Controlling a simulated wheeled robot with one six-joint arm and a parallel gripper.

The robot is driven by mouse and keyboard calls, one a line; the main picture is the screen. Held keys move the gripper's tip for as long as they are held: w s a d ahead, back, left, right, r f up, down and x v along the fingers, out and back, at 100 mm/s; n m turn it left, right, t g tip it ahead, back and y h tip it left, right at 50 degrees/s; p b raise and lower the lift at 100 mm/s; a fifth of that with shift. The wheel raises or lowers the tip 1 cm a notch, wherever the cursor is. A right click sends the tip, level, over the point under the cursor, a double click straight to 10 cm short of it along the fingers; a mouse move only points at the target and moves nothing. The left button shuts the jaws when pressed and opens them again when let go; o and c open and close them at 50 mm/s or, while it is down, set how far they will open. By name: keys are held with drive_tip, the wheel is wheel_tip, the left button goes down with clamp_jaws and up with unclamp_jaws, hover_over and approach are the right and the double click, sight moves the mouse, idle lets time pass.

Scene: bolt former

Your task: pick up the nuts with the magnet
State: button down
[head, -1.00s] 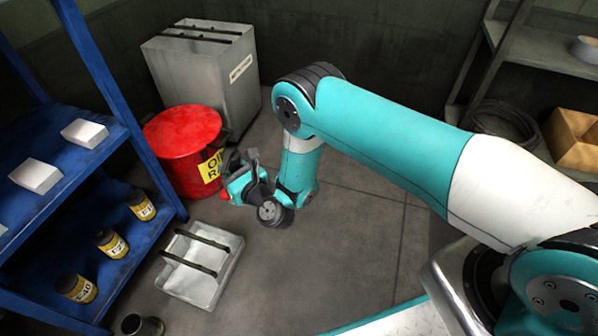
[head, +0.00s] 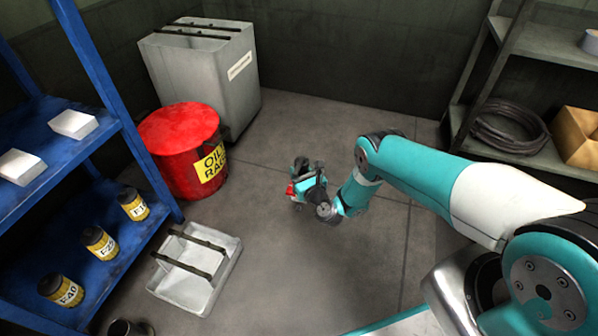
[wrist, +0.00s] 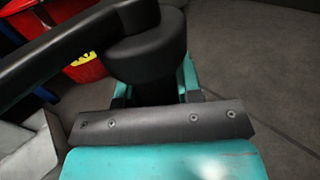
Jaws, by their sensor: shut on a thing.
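My gripper (head: 303,180) hangs over the open floor in the head view, right of the red bin. In the wrist view my gripper (wrist: 152,98) is shut on a black tool with a thick round body and a long bar, which looks like the magnet (wrist: 146,55). The bar runs out to the left edge of that view. A small red part shows by the gripper in the head view; I cannot tell what it belongs to. No nuts can be made out in either view.
A pale tray (head: 222,277) with two dark bars lies on the floor at lower left. The red oily-rag bin (head: 165,150) stands before a grey cabinet (head: 190,75). A blue shelf (head: 150,235) with yellow-labelled jars is at left. The middle floor is clear.

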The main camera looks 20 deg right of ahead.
drive_tip(key=shift+f+b, duration=3.8)
drive_tip(key=shift+f, duration=0.5)
drive_tip(key=shift+r, duration=0.1)
drive_tip(key=shift+r+p, duration=3.4)
drive_tip(key=shift+r, duration=0.65)
